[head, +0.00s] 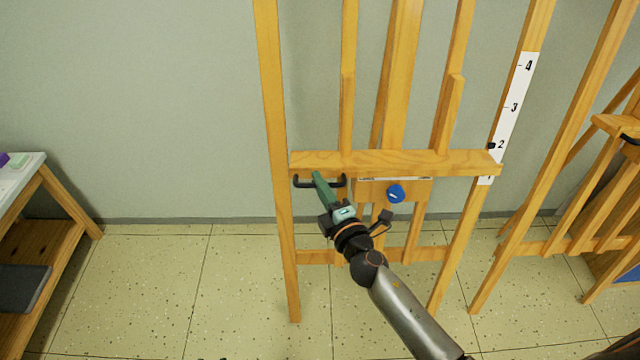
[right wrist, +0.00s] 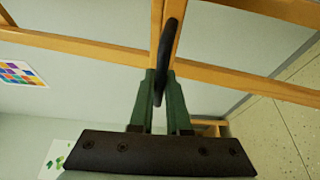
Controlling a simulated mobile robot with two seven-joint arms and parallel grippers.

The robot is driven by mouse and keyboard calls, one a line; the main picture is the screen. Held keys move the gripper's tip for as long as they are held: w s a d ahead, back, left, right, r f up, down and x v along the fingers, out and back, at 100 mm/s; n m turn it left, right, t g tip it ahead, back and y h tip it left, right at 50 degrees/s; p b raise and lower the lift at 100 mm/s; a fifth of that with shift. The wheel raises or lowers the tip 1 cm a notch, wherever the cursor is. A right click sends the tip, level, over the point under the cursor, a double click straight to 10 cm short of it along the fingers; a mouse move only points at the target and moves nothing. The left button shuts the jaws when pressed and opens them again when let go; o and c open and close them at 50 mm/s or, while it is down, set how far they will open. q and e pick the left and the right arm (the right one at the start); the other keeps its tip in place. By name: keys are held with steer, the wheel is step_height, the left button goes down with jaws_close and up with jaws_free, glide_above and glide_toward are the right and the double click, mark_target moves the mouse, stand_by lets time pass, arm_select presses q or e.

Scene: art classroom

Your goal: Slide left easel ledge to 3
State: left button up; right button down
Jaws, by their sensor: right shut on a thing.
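The left easel's wooden ledge (head: 400,163) lies level across the frame. A black bar handle (head: 303,184) hangs under its left end. My right gripper (head: 319,177) is shut on this handle; in the right wrist view its green fingers (right wrist: 160,88) close around the black handle (right wrist: 172,40). A white scale strip (head: 514,105) marked 1 to 4 runs up the right post. The small black pointer (head: 491,146) at the ledge's right end is about level with the 2 mark. A blue knob (head: 396,193) sits below the ledge. My left gripper is not in view.
A second easel (head: 600,170) stands close on the right, with its own black handle. A white-topped table (head: 22,172) with a shelf stands at the left. The floor between table and easel is clear. The grey wall is behind.

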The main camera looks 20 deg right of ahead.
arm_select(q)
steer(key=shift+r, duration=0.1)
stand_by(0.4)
arm_select(e)
steer(key=shift+r+p, duration=0.3)
steer(key=shift+r, duration=0.1)
arm_select(q)
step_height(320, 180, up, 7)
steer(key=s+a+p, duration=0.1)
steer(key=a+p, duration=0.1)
steer(key=p, duration=0.6)
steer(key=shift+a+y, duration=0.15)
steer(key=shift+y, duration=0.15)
arm_select(e)
step_height(320, 180, up, 10)
steer(key=w, duration=0.1)
steer(key=shift+w+d+f, duration=0.2)
steer(key=shift+w+d, duration=0.05)
steer(key=shift+w, duration=0.15)
steer(key=c, duration=0.9)
jaws_free()
steer(key=shift+f, duration=0.2)
steer(key=shift+s, duration=0.1)
